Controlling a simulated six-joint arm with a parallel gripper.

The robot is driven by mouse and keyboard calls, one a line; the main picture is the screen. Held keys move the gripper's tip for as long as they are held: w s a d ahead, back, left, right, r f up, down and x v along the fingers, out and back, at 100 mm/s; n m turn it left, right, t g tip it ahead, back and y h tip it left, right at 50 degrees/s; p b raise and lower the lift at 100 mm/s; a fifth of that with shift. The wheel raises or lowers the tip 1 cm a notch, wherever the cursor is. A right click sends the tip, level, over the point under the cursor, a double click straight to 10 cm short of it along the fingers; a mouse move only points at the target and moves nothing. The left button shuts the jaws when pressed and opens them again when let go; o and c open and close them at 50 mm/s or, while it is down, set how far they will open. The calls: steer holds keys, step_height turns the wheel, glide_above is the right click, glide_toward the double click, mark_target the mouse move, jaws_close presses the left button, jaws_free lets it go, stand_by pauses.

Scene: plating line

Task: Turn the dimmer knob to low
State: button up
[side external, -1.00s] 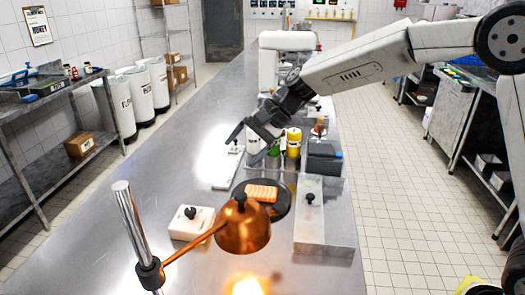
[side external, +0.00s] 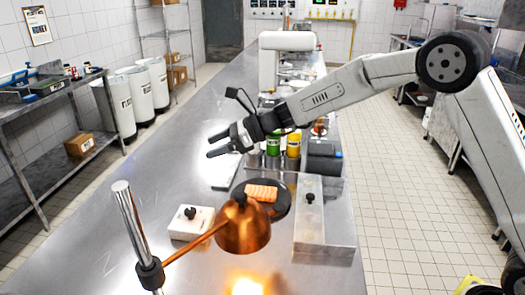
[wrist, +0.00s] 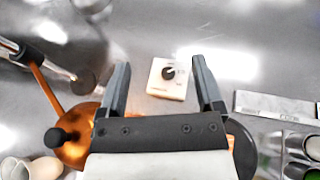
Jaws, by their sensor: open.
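The dimmer is a white box (side external: 192,224) with a black knob (side external: 190,212) on top, on the steel counter left of the copper heat lamp (side external: 243,225). In the wrist view the box (wrist: 157,90) and its knob (wrist: 168,73) lie ahead, between the two fingers in the picture. My gripper (side external: 212,146) is open and empty, held above the counter, farther back than the dimmer in the side view. Its fingers (wrist: 160,75) are spread wide in the wrist view and apart from the knob. The knob's exact setting is too small to read.
A dark round plate (side external: 278,202) with salmon (side external: 261,192) sits beside the lamp. The lamp's post (side external: 135,230) and arm stand close to the dimmer. Bottles (side external: 293,143) and a steel container (side external: 311,215) stand to the right.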

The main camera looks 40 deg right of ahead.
glide_toward(192, 210)
steer(key=shift+w+a+f, duration=0.2)
steer(key=shift+w+a, duration=0.05)
steer(key=shift+a, duration=0.2)
steer(key=shift+a, duration=0.15)
steer(key=shift+x, duration=3.8)
jaws_close()
